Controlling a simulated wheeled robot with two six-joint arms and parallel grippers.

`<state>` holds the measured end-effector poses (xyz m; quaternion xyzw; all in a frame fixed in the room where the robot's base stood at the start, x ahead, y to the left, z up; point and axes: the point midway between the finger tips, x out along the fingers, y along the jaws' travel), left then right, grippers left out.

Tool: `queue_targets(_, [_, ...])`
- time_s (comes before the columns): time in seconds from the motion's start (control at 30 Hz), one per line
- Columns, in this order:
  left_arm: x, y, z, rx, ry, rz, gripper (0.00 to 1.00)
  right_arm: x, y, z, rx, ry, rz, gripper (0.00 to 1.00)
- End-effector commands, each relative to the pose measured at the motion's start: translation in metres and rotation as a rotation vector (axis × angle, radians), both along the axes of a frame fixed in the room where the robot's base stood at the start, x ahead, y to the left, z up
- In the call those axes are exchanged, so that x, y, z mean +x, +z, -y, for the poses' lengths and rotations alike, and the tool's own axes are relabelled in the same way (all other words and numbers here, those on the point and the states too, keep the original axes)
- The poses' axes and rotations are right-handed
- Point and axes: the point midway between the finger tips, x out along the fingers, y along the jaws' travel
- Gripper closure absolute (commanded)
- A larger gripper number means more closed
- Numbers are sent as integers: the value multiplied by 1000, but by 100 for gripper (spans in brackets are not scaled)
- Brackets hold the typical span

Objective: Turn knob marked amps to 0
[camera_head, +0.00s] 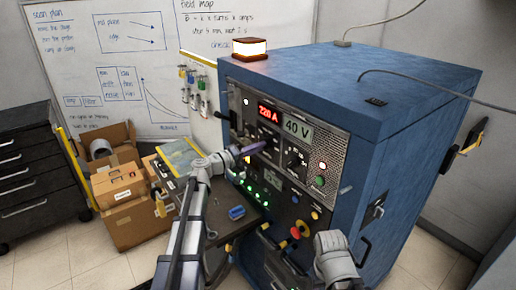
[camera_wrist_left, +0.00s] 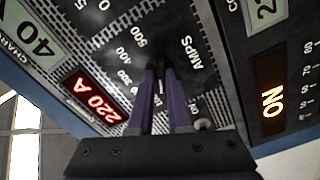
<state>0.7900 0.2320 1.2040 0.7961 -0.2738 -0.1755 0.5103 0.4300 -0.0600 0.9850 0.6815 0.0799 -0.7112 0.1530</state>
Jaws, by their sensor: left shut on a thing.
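The amps knob is at the fingertips of my left gripper (camera_head: 262,146) on the front panel of a blue cabinet (camera_head: 400,105). In the left wrist view, the purple fingers of my left gripper (camera_wrist_left: 160,75) are shut on the dark knob and hide most of it. The word AMPS (camera_wrist_left: 190,52) and a printed number scale stand around it; the knob's pointer is hidden. A red display reads 220 A (camera_head: 268,115), and it also shows in the left wrist view (camera_wrist_left: 95,100).
A display (camera_head: 297,129) reads 40 V, with another dark knob (camera_head: 297,158) below it. Lower on the panel are lit green lamps and a red-and-yellow button (camera_head: 300,229). A lit lamp (camera_head: 250,48) tops the cabinet. Cardboard boxes (camera_head: 118,190) and drawers (camera_head: 38,180) stand at left.

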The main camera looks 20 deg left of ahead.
Motion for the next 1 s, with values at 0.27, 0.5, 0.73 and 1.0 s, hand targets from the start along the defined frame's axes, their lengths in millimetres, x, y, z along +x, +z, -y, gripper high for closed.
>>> queue_targets(0.27, [0,0,0,-176,0,-138,100,0,0,0,0,0,0,50])
queue_targets(0.5, [0,0,0,-281,0,-220,100,0,1,0,0,0,0,50])
queue_targets(0.73, [0,0,0,-334,0,-262,100,0,1,0,0,0,0,50])
queue_targets(1.0, [0,0,0,-352,0,-276,100,0,1,0,0,0,0,50])
